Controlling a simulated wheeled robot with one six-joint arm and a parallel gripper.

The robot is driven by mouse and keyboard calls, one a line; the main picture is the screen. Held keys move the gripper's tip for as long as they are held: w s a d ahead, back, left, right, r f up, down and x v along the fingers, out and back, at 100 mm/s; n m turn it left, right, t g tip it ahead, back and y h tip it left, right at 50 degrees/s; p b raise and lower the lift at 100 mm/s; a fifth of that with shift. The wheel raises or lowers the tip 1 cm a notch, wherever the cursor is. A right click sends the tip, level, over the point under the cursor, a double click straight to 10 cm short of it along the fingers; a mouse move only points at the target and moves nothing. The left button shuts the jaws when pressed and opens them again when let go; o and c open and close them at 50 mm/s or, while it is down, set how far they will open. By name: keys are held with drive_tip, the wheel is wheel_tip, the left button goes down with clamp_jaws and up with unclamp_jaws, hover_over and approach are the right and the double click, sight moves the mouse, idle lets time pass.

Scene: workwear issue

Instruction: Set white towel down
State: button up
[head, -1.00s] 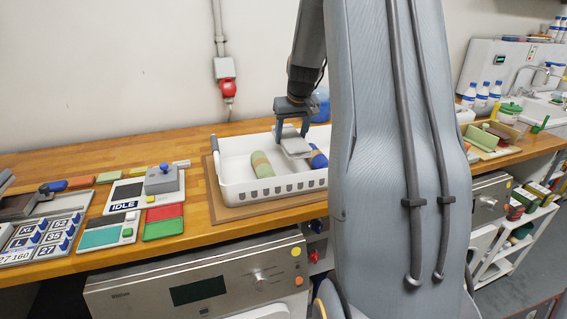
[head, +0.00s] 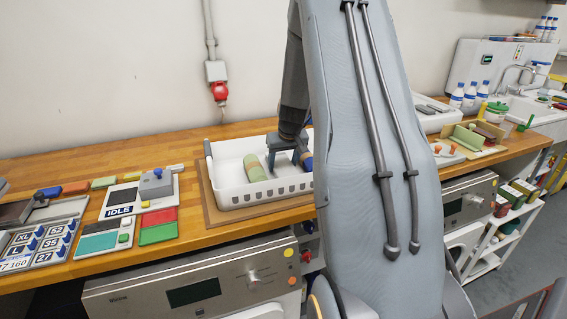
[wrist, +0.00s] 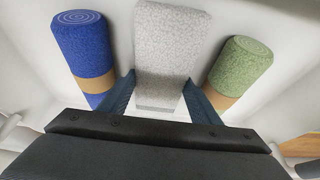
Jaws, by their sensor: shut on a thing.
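The white towel (wrist: 172,45) is a pale folded block between the two fingers of my gripper (wrist: 160,95) in the wrist view. My gripper is shut on it, down inside the white basket (head: 255,192). A rolled blue towel (wrist: 80,45) with a tan band lies left of it in the wrist view, and a rolled green towel (wrist: 240,65) lies right of it. In the head view my gripper (head: 283,160) reaches into the basket between the green roll (head: 254,167) and the blue roll (head: 307,143).
The basket stands on a brown mat (head: 209,205) on the wooden counter. A device marked IDLE (head: 120,198) and red and green pads (head: 158,225) lie to the left. Trays and bottles (head: 470,95) stand to the right near a sink.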

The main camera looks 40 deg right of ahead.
drive_tip(key=shift+f, duration=0.1)
drive_tip(key=o, duration=1)
drive_tip(key=shift+o, duration=0.2)
drive_tip(key=b+v, duration=0.3)
drive_tip(key=v, duration=0.9)
drive_tip(key=shift+s, duration=0.1)
